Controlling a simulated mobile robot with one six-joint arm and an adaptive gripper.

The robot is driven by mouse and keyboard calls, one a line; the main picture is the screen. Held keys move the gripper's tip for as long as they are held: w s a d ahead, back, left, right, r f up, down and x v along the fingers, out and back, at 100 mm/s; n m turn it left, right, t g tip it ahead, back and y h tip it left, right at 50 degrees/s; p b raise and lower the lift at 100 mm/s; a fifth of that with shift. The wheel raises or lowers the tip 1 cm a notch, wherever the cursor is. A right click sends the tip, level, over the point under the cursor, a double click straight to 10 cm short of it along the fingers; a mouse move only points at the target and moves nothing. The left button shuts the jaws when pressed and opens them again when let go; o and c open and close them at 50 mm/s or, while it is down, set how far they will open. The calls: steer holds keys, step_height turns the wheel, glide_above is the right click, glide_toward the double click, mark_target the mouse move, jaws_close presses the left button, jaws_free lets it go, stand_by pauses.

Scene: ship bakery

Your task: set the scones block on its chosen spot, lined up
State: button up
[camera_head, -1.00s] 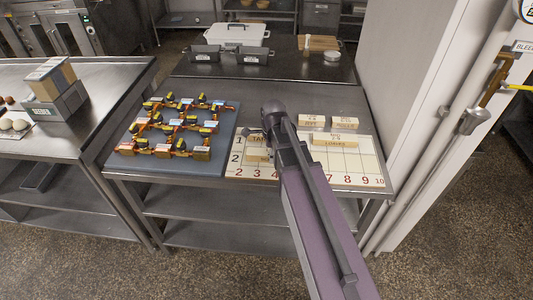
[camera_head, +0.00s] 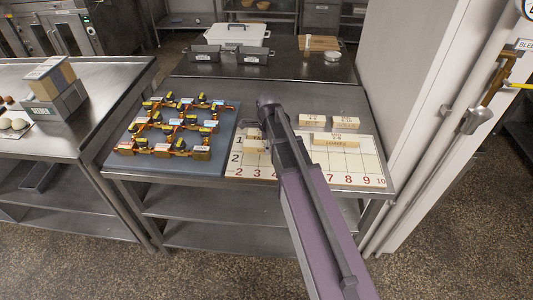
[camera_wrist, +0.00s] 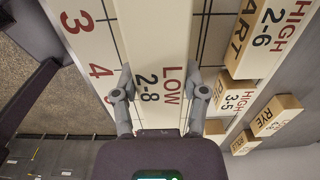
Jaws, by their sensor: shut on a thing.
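My gripper (camera_wrist: 158,92) is shut on a long pale block marked LOW 2-8, the scones block (camera_wrist: 160,42), with one finger on each long side. Its name is not readable. The block is over the numbered grid board (camera_wrist: 215,42), near the 3 and 4; whether it touches the board I cannot tell. In the head view my arm crosses the board (camera_head: 370,165) and hides part of its middle. A pale block (camera_head: 256,146) shows just left of the arm there. The tart block (camera_wrist: 262,35), marked HIGH 2-6, lies to the right in the wrist view.
The pie block (camera_wrist: 236,97) and rye block (camera_wrist: 277,115) lie right of the held block in the wrist view. A loaves block (camera_head: 335,141) is on the board's back edge. A blue-grey mat (camera_head: 118,165) with several orange-and-black items lies left. The board's front right is clear.

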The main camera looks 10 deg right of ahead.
steer(key=shift+s+f+b, duration=0.1)
steer(key=shift+f+b, duration=1)
steer(key=shift+f, duration=0.3)
steer(key=shift+f, duration=0.15)
steer(key=o, duration=1.3)
steer(key=shift+c, duration=0.2)
step_height(320, 180, up, 12)
steer(key=p, duration=1.2)
